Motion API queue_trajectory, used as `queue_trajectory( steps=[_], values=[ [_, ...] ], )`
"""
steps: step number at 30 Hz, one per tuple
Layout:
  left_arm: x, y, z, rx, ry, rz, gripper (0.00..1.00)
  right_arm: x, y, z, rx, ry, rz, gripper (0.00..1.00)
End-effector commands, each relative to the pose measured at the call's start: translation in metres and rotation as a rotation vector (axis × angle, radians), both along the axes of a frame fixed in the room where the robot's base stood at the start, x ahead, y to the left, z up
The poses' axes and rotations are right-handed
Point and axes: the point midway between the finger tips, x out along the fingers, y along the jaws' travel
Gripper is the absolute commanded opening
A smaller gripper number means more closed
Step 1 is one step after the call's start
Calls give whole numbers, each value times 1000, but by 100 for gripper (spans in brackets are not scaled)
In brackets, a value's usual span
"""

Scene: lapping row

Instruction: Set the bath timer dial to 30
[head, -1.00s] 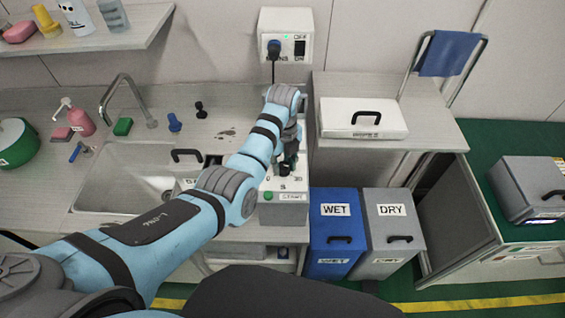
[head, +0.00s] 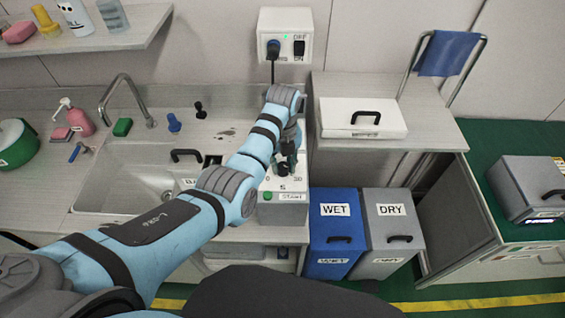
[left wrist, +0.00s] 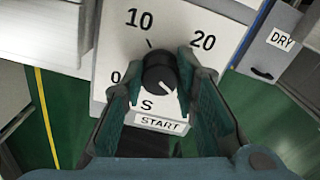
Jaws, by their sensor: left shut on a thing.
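The bath timer dial is a black round knob (left wrist: 160,73) on a white panel in the left wrist view. Its white mark points to the lower right, away from the 10, 20, 0 and S that I can read there. The 30 is hidden in that view, but it shows on the white timer box (head: 259,212) in the head view. My left gripper (left wrist: 163,62) is shut on the knob, one finger on each side. In the head view the left gripper (head: 288,166) hides most of the knob. My right gripper is not in view.
A green button (head: 267,195) and START label are on the box front. A sink (head: 125,180) with a tap lies to the left. A blue WET bin (head: 335,230) and grey DRY bin (head: 393,230) stand to the right. A wall switch box (head: 285,22) is behind.

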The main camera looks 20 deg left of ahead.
Motion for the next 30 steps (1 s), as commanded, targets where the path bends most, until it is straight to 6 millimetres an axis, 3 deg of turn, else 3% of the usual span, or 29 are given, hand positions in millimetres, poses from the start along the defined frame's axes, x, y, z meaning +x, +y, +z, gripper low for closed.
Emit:
queue_trajectory(
  steps=[1, 2, 5, 14, 17, 24, 30],
  values=[
    [-3, -1, -3, -1, 10, -2, 0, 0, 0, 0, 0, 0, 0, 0],
    [-3, -1, -3, -1, 10, -1, 32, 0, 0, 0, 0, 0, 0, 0],
    [-2, 0, -2, -1, 8, -1, 47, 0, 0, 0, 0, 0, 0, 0],
    [0, 0, 1, 0, 1, 1, 47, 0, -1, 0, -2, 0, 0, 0],
    [0, 0, 13, 0, -1, 1, 47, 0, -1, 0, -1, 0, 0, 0],
    [0, 0, 63, -1, 1, 0, 47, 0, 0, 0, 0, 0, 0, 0],
    [-1, 0, 74, 0, 4, 0, 47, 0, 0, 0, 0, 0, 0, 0]
  ],
)
